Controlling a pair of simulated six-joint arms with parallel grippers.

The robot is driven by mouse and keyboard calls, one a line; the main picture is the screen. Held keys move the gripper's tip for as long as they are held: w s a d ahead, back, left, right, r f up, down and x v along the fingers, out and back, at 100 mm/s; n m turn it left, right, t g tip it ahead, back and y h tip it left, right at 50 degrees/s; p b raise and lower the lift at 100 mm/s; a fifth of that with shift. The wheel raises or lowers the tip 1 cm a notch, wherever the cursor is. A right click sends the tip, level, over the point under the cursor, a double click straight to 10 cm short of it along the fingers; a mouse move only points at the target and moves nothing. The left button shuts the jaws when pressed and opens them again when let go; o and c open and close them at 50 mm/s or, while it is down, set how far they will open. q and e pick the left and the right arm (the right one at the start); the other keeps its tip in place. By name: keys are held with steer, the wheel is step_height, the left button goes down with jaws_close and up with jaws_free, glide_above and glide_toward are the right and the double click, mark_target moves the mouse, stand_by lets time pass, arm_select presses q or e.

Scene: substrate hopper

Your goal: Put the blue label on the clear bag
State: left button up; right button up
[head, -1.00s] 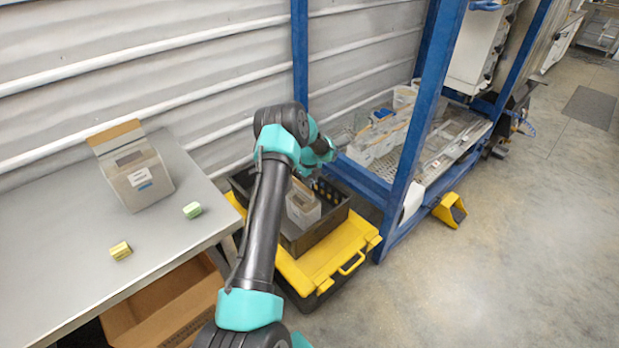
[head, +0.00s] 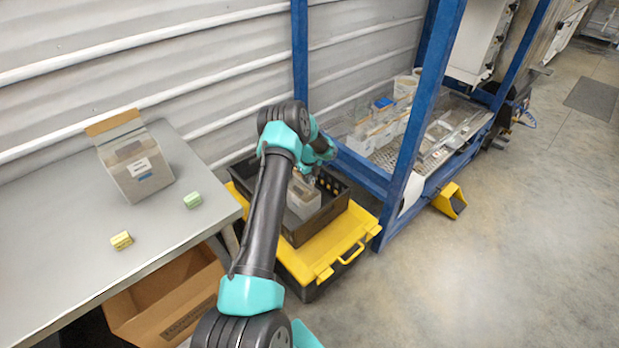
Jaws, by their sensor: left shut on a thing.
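My left gripper (head: 315,174) points down over the black crate, close to the top of a clear bag (head: 302,198) with pale contents standing in it. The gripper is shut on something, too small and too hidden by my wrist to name. I cannot tell whether its fingers touch the bag. I cannot make out a blue label for certain. A small blue patch (head: 383,102) shows among the containers on the rack. My right gripper is not in view.
The black crate (head: 325,212) rests on a yellow-lidded case (head: 325,250). The grey table (head: 75,225) at left holds an open carton (head: 140,175), a green block (head: 193,200) and a yellow block (head: 122,240). A blue-framed rack (head: 405,165) stands to the right.

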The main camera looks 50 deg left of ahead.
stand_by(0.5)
arm_select(q)
steer(key=o, duration=1.5)
steer(key=shift+o, duration=0.2)
steer(key=shift+a, duration=0.1)
steer(key=shift+r, duration=3.5)
